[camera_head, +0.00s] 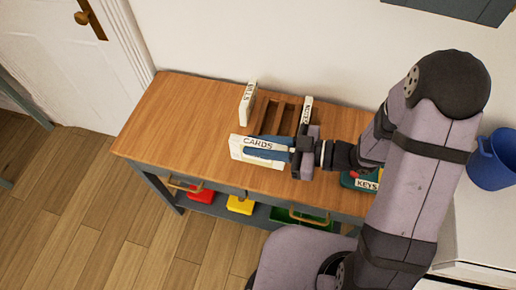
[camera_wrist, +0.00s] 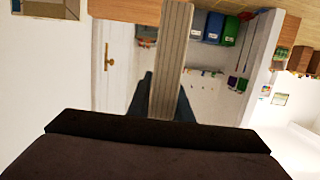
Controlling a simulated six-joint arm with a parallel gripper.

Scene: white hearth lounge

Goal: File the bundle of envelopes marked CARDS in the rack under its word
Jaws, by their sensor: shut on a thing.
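The bundle of envelopes marked CARDS (camera_head: 241,150) is white and held in front of the rack, near the table's front edge. In the wrist view the bundle (camera_wrist: 172,50) shows as a striped stack of edges between the fingers. My gripper (camera_head: 277,147) is shut on it, reaching in from the right. The brown wooden rack (camera_head: 270,107) stands behind the bundle, partly hidden by it and the gripper. Its middle slots look empty. I cannot make out a CARDS label on the rack.
A white lettered bundle (camera_head: 248,103) stands upright at the rack's left, another (camera_head: 307,111) at its right. A box marked KEYS (camera_head: 367,184) is at the right, partly behind my arm. The wooden table (camera_head: 180,115) is clear on the left. A blue bucket (camera_head: 493,160) stands far right.

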